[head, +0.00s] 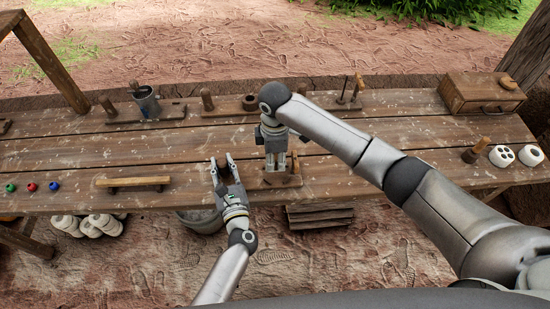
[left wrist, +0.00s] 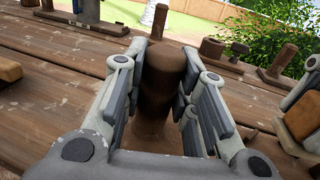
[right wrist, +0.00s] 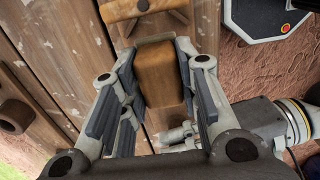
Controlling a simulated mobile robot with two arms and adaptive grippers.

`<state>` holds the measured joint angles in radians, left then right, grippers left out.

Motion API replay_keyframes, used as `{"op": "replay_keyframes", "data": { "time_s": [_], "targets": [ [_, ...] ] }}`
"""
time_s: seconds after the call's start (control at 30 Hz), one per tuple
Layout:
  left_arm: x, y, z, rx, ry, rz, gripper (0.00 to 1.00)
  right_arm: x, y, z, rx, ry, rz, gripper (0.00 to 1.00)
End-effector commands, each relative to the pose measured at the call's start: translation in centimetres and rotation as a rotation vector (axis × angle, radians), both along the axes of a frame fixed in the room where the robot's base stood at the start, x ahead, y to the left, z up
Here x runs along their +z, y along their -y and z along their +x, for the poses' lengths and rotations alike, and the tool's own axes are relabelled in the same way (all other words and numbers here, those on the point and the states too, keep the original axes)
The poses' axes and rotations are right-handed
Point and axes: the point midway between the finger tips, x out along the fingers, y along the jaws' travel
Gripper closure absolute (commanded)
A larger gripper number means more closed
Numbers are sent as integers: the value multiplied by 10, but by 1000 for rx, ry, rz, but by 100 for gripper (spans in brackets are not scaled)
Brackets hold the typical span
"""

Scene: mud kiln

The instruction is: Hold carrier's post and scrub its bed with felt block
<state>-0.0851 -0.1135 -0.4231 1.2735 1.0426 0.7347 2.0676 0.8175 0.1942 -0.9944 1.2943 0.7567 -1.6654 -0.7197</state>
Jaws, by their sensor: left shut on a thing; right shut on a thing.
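My left gripper (head: 222,161) is shut on a thick dark-brown upright post (left wrist: 163,80), which I take as the carrier's post. The post stands between both fingers in the left wrist view, and its lower end is partly hidden. My right gripper (head: 275,165) points down to the right of the left one. It is shut on a tan felt block (right wrist: 158,72), which also shows at the right edge of the left wrist view (left wrist: 305,110). Below the right gripper lies a wooden board (head: 281,182). Contact between block and board cannot be told.
A wooden bar (head: 133,183) lies left of my grippers, with small coloured balls (head: 32,187) farther left. A metal cup (head: 146,102) and several peg stands line the back. A drawer box (head: 482,92) and white pieces (head: 501,156) stand right. The table's front edge is close.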

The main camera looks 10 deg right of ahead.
Motion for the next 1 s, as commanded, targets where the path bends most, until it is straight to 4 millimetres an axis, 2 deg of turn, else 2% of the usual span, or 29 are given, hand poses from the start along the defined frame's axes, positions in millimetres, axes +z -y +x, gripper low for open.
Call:
{"op": "replay_keyframes", "data": {
  "time_s": [0.17,0.2,0.4,0.77,0.87,1.0],
  "targets": [
    [0,0,0,0,0,0,100,0,0,0,0,0,0,89],
    [0,0,0,0,0,0,72,0,0,0,0,0,0,89],
    [0,0,0,0,0,0,48,0,0,0,0,0,0,89],
    [0,1,-4,0,-1,0,48,0,0,0,0,0,0,89],
    [-2,3,-15,-1,-3,-1,48,0,0,0,0,0,0,89],
    [-2,9,-42,0,-4,-1,48,0,0,0,0,0,0,89]
  ]
}}
